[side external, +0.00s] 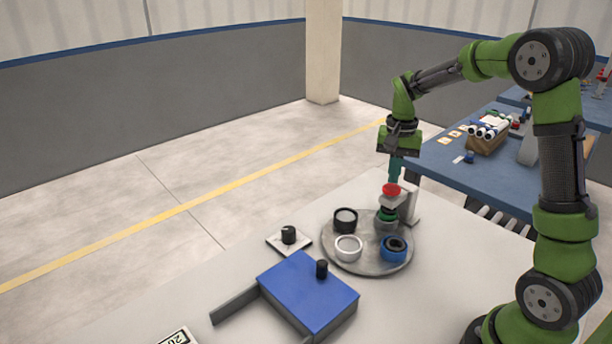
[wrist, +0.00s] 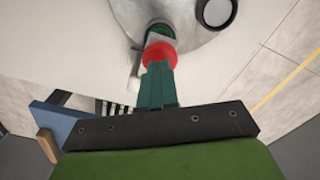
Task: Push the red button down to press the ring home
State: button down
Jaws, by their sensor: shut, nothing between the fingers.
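The red button (side external: 391,190) sits on top of a press on a grey bracket at the right rim of the round grey turntable. In the wrist view the red button (wrist: 160,54) lies right at the tips of my gripper's green fingers. My gripper (side external: 394,181) is shut and empty, pointing down with its fingertips at the button's top; whether they touch it I cannot tell. Below the button is a green part (side external: 387,214) over a grey holder on the turntable. Any ring under the press is mostly hidden.
The turntable (side external: 345,262) also carries a black ring (side external: 346,217), a white ring (side external: 348,246) and a blue ring (side external: 394,246). A black knob (side external: 288,235) on a white plate and a blue box (side external: 310,291) stand nearer. A blue table (side external: 468,182) is behind at right.

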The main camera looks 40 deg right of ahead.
aim_at(392, 187)
jog(key=shift+f, duration=1.7)
dwell(0.3)
jog(key=shift+r, duration=3.55)
